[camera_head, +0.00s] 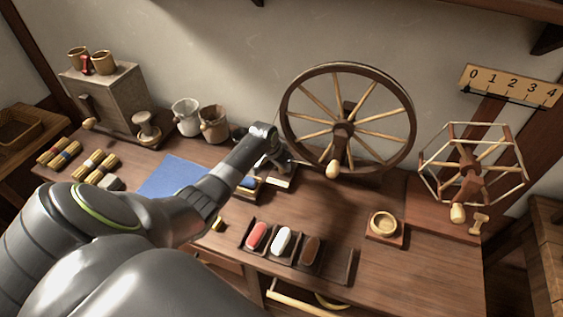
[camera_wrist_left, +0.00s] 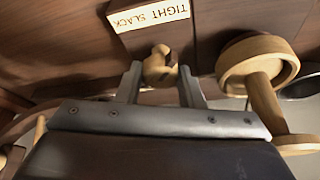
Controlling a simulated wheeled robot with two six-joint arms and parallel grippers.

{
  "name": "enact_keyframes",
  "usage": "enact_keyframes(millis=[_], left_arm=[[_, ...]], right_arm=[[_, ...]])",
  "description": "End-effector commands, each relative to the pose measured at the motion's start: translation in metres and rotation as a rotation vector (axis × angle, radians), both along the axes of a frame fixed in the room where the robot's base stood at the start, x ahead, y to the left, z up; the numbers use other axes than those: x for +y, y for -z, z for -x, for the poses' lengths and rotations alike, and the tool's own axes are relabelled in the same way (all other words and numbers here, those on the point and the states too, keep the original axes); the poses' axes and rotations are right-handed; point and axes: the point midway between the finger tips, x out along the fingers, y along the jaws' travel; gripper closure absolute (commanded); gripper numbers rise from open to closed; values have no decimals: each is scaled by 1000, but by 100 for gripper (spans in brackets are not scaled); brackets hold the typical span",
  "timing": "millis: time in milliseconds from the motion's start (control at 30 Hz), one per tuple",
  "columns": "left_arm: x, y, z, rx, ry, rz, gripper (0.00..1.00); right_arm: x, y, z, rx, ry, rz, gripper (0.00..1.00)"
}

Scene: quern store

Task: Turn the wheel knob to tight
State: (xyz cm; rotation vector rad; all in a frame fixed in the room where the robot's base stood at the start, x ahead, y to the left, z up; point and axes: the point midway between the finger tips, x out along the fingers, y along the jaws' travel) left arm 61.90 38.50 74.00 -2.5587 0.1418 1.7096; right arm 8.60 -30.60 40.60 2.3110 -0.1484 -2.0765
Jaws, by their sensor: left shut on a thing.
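The wheel knob (camera_wrist_left: 158,72) is a small pale wooden knob, seen in the left wrist view just beside a cream label (camera_wrist_left: 150,13) that reads TIGHT and SLACK upside down. My left gripper (camera_wrist_left: 160,74) has its two fingers on either side of the knob and is shut on it. In the head view my left gripper (camera_head: 281,160) is low at the left foot of the big spoked wheel (camera_head: 341,129), and hides the knob there. Which word the knob points to I cannot tell. My right gripper is not in view.
A pale wooden spool-like piece (camera_wrist_left: 258,62) stands close right of my gripper in the wrist view. In the head view a tray of red, white and brown pieces (camera_head: 281,241), a small bowl (camera_head: 383,223) and a skein winder (camera_head: 471,172) stand to the right. A blue cloth (camera_head: 172,177) lies left.

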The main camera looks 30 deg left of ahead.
Motion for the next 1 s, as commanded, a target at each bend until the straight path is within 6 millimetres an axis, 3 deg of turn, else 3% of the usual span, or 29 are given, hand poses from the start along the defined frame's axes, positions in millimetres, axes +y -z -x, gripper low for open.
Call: enact_keyframes(millis=[633,667,800,1000], left_arm=[[1,0,0,0,63,-1,89],[1,0,0,0,63,-1,65],[1,0,0,0,62,-1,46],[0,0,0,0,62,-1,45]], right_arm=[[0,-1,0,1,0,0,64],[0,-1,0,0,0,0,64],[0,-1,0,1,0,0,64],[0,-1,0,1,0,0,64]])
